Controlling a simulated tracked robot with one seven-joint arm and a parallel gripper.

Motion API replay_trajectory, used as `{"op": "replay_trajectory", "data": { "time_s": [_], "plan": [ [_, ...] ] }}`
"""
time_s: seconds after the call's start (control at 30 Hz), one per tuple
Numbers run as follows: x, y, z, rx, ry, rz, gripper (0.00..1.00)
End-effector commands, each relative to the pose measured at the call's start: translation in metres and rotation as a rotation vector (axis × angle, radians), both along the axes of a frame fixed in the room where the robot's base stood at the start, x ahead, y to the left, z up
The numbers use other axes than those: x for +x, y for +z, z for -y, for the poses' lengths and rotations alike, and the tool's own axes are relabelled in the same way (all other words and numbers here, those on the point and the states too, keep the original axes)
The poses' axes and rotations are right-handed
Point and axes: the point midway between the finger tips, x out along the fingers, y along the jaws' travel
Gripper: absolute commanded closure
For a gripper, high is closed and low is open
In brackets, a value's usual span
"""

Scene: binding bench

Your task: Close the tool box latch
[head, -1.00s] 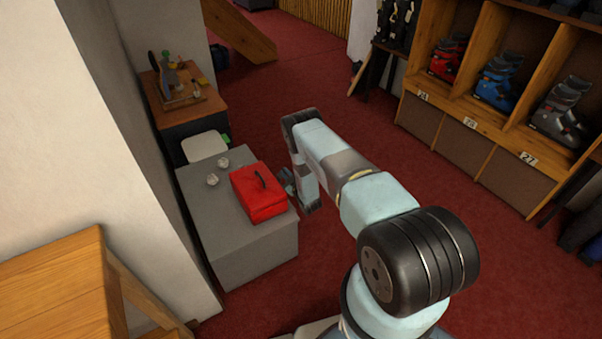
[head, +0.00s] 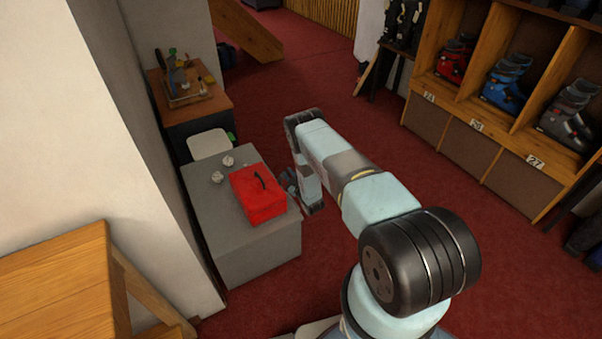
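The red tool box (head: 259,203) sits on the right part of a grey bench (head: 222,238) in the head view. Its lid looks down, with a dark handle on top. The latch cannot be made out at this size. My gripper (head: 289,182) is just right of the box, near the bench's right edge, and partly hidden behind my own arm. Its fingers are too small and covered to tell open from shut. I cannot tell whether it touches the box.
Two small whitish crumpled items (head: 222,169) lie on the bench left of the box. A white seat (head: 209,144) and a wooden table with tools (head: 190,94) stand behind. A pale wall (head: 90,140) is close on the left. Boot shelves (head: 480,110) stand right, with open red carpet between.

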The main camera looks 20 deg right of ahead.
Motion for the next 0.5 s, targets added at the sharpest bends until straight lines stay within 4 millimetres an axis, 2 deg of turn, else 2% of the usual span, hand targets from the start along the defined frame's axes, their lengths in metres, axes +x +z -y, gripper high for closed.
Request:
{"op": "replay_trajectory", "data": {
  "time_s": [0.17,0.5],
  "plan": [
    [-0.01,0.0,0.004,0.0,0.0,-0.001,0.77],
    [-0.07,-0.002,0.022,0.0,-0.002,-0.004,0.77]
  ]
}}
